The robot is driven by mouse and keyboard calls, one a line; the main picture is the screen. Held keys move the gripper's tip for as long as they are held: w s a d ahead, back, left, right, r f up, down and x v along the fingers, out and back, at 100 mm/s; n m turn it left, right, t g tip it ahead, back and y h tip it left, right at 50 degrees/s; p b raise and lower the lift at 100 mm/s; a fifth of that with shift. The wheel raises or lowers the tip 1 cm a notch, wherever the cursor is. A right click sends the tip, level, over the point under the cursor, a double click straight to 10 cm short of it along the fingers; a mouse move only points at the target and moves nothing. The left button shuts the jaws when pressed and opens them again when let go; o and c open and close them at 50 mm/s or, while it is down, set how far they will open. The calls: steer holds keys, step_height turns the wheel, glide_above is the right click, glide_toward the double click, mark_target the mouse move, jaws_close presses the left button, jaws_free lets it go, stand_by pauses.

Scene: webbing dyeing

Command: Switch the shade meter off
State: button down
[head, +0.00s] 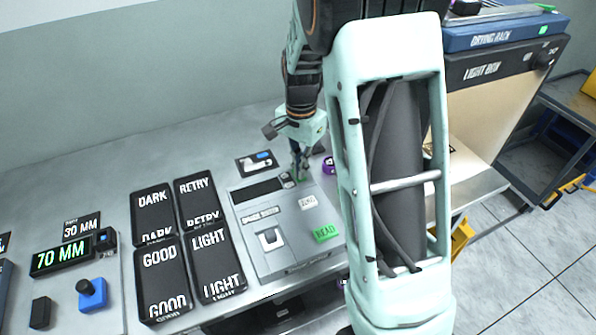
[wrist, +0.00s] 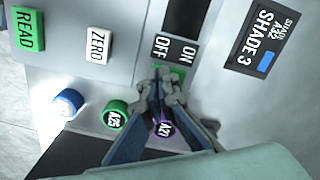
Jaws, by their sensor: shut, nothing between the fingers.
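The shade meter (head: 285,250) is a grey box on the bench, with a dark display window (head: 257,190), a ZERO button (head: 308,202) and a green READ button (head: 326,233). In the wrist view its OFF label (wrist: 161,48) and ON label (wrist: 188,53) sit side by side, with a green patch (wrist: 179,72) just below them. My gripper (wrist: 165,76) is shut and empty, its fingertips over this patch and nearer the OFF side. The fingertips partly hide the switch; contact and its position cannot be told. In the head view my gripper (head: 299,177) is at the meter's far right corner.
Black trays labelled DARK (head: 152,212), RETRY, GOOD and LIGHT stand left of the meter. Round pieces, blue (wrist: 68,103), green A25 (wrist: 116,113) and purple A21 (wrist: 163,124), lie beside the meter, the purple one under my fingers. A light box (head: 500,80) stands right.

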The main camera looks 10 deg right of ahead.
steer(key=shift+r+p, duration=2.3)
steer(key=shift+r, duration=1)
